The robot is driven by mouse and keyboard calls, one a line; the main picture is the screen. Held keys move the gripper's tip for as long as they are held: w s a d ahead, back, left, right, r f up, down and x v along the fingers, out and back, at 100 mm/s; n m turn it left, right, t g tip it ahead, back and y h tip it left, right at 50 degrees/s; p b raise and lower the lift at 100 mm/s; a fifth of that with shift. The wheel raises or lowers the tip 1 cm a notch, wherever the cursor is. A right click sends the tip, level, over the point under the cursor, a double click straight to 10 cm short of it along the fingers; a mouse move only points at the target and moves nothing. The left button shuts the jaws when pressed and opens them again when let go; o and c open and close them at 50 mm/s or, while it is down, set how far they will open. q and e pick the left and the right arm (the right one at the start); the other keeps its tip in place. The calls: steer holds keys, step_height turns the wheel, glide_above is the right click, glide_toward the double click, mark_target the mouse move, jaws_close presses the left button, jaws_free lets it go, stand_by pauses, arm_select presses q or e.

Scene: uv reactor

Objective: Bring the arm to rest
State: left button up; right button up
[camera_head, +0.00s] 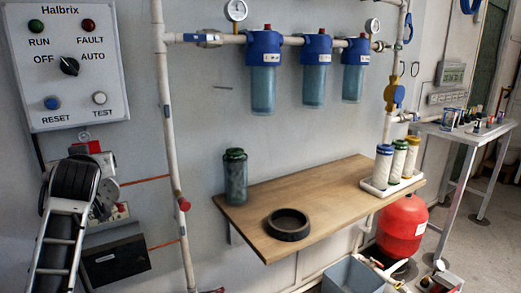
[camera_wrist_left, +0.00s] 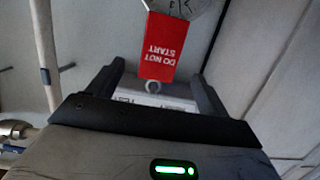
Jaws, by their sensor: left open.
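My left gripper (camera_wrist_left: 157,70) shows in the left wrist view with its two dark fingers apart. A red tag (camera_wrist_left: 162,45) reading "DO NOT START", upside down in this view, hangs beyond and between the fingers. I see no finger closed on it, and I cannot tell whether any finger touches it. A grey metal piece is above the tag, and a pale label is partly hidden below it. In the head view my left arm rises at the lower left, in front of the wall. My right gripper is in neither view.
A control panel (camera_head: 69,62) is on the wall above my left arm. A black box (camera_head: 116,261) and a vertical pipe (camera_head: 172,150) are close by on its right. A wooden shelf (camera_head: 335,203) bears a dark jar (camera_head: 235,177), a black ring (camera_head: 288,224) and filter cartridges.

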arm_select(q)
steer(key=v, duration=1.1)
steer(key=x, duration=1.6)
steer(key=p+v, duration=0.4)
steer(key=v, duration=0.7)
steer(key=w+r+b, duration=0.1)
steer(key=w+r, duration=0.3)
steer(key=r, duration=0.4)
steer(key=shift+w+a+r, duration=0.2)
steer(key=shift+r, duration=0.1)
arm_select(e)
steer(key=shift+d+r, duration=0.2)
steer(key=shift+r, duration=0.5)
